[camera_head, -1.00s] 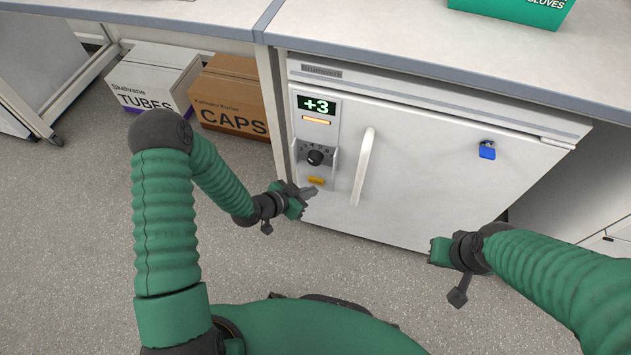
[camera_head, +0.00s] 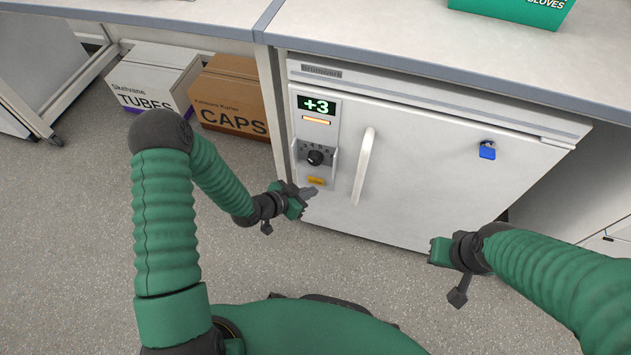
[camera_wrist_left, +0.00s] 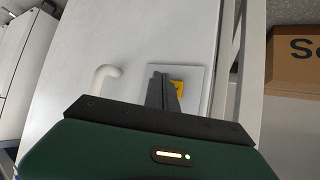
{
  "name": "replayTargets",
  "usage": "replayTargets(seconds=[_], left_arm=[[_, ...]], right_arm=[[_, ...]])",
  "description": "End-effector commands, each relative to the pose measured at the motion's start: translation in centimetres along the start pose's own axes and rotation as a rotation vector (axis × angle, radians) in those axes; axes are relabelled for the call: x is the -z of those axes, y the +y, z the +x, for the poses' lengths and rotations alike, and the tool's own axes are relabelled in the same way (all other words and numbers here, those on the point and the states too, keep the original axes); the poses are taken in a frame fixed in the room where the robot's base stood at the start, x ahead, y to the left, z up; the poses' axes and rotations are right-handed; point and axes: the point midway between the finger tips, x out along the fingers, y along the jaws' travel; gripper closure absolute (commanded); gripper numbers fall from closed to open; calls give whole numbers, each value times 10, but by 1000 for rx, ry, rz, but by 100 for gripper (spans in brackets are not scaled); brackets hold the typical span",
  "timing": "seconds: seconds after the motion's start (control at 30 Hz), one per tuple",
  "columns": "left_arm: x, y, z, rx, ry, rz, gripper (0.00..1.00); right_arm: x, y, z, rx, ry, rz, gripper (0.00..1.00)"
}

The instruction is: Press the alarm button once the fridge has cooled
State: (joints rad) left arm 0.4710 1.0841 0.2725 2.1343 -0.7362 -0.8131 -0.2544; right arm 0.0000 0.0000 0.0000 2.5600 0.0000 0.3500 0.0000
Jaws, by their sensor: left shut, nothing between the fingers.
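The white fridge (camera_head: 430,170) stands under the bench with its door shut. Its display (camera_head: 316,105) reads +3 in green, and an orange light bar (camera_head: 316,121) glows below it. A black dial (camera_head: 315,157) sits under the bar. The yellow alarm button (camera_head: 316,181) is below the dial; it also shows partly behind the fingers in the left wrist view (camera_wrist_left: 179,86). My left gripper (camera_head: 310,192) is shut and empty, its fingertips just below and in front of the button. I cannot tell whether they touch anything. My right gripper (camera_head: 438,250) is low before the door; its fingers are hidden.
The white door handle (camera_head: 363,167) stands out right of the control panel. A blue padlock (camera_head: 487,150) hangs at the door's upper right. A white tubes box (camera_head: 150,80) and a brown caps box (camera_head: 235,95) stand left of the fridge. A green gloves box (camera_head: 510,10) is on the bench.

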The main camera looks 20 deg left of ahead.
Motion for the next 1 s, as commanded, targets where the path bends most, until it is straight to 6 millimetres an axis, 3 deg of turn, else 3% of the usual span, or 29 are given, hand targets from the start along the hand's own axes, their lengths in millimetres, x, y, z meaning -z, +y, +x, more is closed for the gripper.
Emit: replayTargets(seconds=[1.0], left_arm=[[6, -4, 5, -1, 0, 0, 100]], right_arm=[[1, 0, -3, 0, 0, 0, 100]])
